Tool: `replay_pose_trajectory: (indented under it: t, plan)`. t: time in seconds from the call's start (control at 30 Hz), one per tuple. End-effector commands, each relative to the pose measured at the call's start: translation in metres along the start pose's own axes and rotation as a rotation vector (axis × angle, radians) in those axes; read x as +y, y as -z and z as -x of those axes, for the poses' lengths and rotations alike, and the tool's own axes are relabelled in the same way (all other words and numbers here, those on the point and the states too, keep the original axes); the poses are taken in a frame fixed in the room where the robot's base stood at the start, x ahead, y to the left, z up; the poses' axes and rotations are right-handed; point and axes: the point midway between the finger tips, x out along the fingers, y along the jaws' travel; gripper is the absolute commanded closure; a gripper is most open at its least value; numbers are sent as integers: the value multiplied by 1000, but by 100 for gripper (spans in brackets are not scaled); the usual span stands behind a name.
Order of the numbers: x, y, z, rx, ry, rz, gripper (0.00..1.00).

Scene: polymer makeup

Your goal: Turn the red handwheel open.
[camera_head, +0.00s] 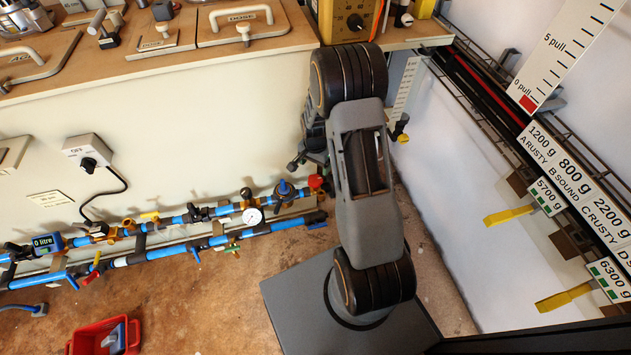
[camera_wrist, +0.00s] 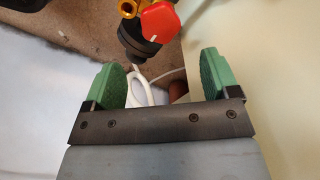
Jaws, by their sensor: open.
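The red handwheel (camera_wrist: 161,22) shows at the top of the wrist view, a lobed red knob with a white mark. It sits on a brass and black fitting (camera_wrist: 138,45). My gripper (camera_wrist: 161,64) is open, its two green-padded fingers apart with nothing gripped. The handwheel lies beyond the fingertips, apart from both pads. In the head view a small red part (camera_head: 316,182) at the right end of the upper blue pipe looks like the same handwheel. My arm hides much of that area and most of my gripper there.
Blue pipes (camera_head: 175,222) with a gauge (camera_head: 252,216) and several valves run low along the cream bench front. A red bin (camera_head: 104,340) stands on the brown floor. A white ring-shaped part (camera_wrist: 140,90) and cable lie between the fingers in the wrist view.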

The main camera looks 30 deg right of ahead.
Motion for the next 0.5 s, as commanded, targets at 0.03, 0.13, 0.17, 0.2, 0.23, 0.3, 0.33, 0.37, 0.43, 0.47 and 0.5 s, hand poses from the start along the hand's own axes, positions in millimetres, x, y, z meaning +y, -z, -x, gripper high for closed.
replay_pose_trajectory:
  t: [0.03,0.13,0.17,0.2,0.23,0.3,0.33,0.37,0.43,0.47,0.5]
  plan:
    - [0,0,-15,-3,-2,0,19]
    - [0,0,-34,-2,-2,1,19]
    - [1,-1,-39,-2,-2,1,19]
    - [0,0,-46,-2,-2,1,19]
    - [0,0,-51,-2,-1,1,19]
    - [1,-1,-61,-2,-2,1,19]
    - [0,-1,-64,-2,-2,1,19]
    - [0,0,-68,-1,-1,1,19]
    - [0,0,-75,-1,-1,2,19]
    - [0,0,-77,-1,-1,2,19]
    - [0,0,-80,-1,-1,2,19]
